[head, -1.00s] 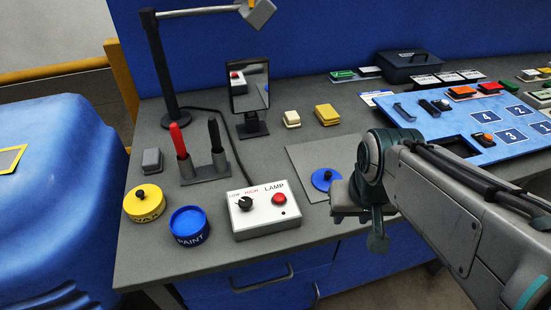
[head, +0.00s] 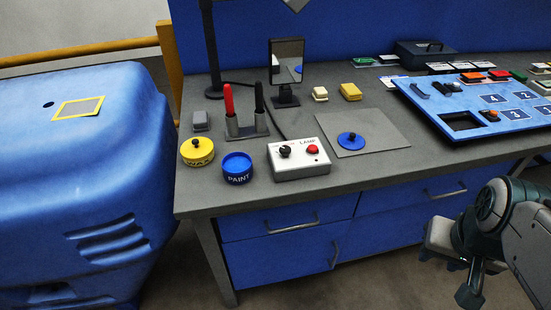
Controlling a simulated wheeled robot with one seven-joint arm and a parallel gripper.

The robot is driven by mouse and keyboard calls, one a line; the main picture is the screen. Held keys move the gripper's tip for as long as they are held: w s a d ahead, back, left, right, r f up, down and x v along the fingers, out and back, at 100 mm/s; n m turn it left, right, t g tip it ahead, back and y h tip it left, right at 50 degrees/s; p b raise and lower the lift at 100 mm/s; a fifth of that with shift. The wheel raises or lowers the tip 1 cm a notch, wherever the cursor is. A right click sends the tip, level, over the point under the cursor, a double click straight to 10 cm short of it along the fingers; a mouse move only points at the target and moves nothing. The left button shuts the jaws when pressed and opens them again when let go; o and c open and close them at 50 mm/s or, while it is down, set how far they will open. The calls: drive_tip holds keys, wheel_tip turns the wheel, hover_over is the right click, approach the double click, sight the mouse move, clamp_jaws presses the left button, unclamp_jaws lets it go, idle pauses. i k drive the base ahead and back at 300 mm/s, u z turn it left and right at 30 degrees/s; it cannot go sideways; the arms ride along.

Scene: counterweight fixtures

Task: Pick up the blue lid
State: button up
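The blue lid (head: 351,140) is a flat round disc with a small dark knob on top. It lies on a thin grey mat (head: 382,137) on the workbench, right of the white lamp box. My gripper (head: 450,262) is at the lower right, in front of the bench's drawers, well apart from the lid. Its fingers are partly hidden by the wrist and point down, so its opening does not show clearly. The blue paint tin (head: 237,169) stands open near the bench's front left, with nothing on it.
A large blue casing (head: 85,170) is at the left.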

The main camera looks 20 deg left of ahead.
sight(352, 141)
drive_tip(key=z, duration=0.25)
drive_tip(key=k, duration=0.25)
drive_tip(key=u, duration=1.15)
drive_tip(key=i, duration=0.7)
drive_tip(key=u, duration=1.5)
drive_tip(key=k, duration=0.6)
drive_tip(key=z, duration=0.8)
drive_tip(key=i, duration=0.5)
drive_tip(key=u, duration=0.05)
